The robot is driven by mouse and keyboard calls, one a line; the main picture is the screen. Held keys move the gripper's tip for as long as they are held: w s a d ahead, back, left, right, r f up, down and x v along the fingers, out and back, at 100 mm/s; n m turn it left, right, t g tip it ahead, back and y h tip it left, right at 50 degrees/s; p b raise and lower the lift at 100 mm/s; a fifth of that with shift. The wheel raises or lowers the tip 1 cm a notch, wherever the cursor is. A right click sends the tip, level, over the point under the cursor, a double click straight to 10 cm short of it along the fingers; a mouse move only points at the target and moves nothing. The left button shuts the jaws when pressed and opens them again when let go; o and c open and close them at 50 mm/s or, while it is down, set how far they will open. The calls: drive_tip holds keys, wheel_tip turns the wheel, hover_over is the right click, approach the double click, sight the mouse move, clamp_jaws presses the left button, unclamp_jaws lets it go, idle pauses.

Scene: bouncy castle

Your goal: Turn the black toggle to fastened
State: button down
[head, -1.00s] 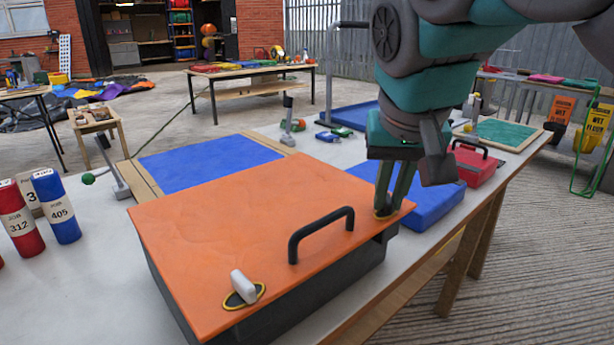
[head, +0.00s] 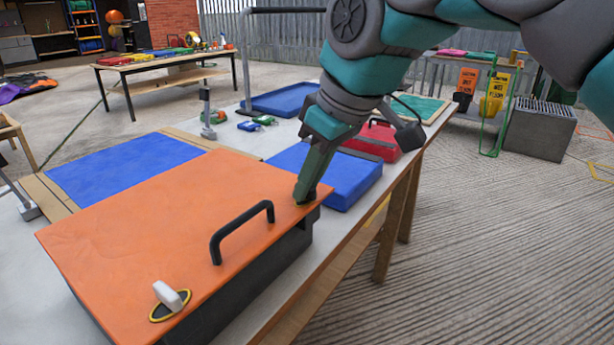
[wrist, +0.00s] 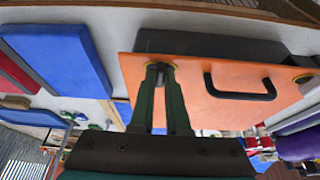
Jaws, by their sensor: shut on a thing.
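The orange lid (head: 140,220) of a dark box carries two toggles on yellow-edged round plates. My gripper (head: 304,200) points down at the lid's far right corner. In the wrist view, my gripper (wrist: 160,67) is shut on the black toggle (wrist: 161,77), one finger on each side. The toggle is mostly hidden by the fingers, and its exact angle is hard to tell. In the head view the fingers cover it, with only a little yellow rim at their tips. A white toggle (head: 172,296) stands at the lid's near corner.
A black handle (head: 240,232) rises from the lid between the toggles. A blue pad (head: 340,180) lies close behind my gripper, with a red case (head: 370,141) beyond. A flat blue panel (head: 125,168) lies to the left. The floor at the right is open.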

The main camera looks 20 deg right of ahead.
drive_tip(key=shift+n, duration=0.3)
drive_tip(key=c, duration=0.9)
unclamp_jaws()
drive_tip(key=v, duration=0.8)
drive_tip(key=shift+f, duration=0.1)
